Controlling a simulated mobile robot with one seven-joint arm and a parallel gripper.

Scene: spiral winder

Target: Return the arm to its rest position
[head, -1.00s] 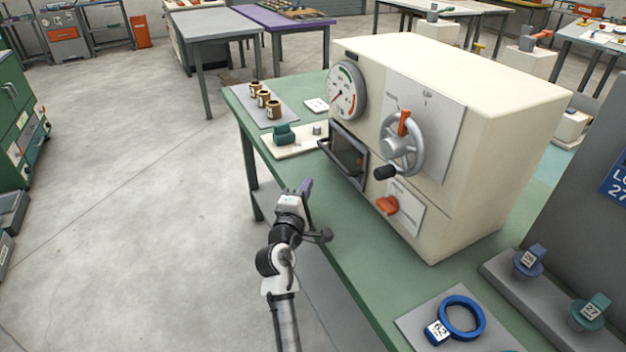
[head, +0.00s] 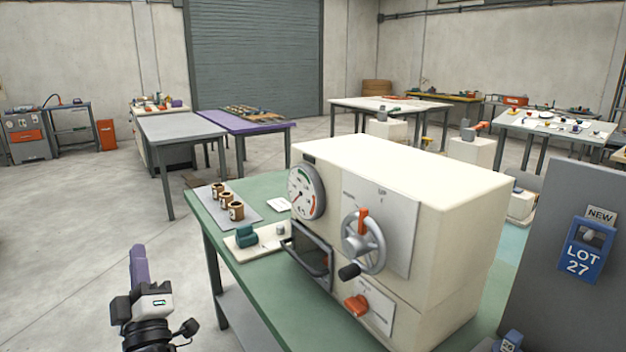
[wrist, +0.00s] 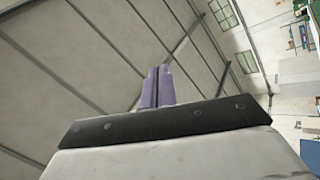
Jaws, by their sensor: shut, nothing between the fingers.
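My gripper (head: 139,266) is at the lower left of the head view, pointing up, with its purple fingers together. It is left of the green bench and apart from it, over the grey floor. In the wrist view the purple fingers (wrist: 157,88) meet side by side with nothing between them. Behind them are the wall and ceiling beams. The lower part of my arm is cut off by the bottom edge of the head view.
A cream machine (head: 420,190) with a dial (head: 306,191), a handwheel (head: 364,243) and an orange knob (head: 356,305) stands on the green bench (head: 262,305). Brown cups (head: 227,205) stand at the bench's far left. The floor left of the bench is clear.

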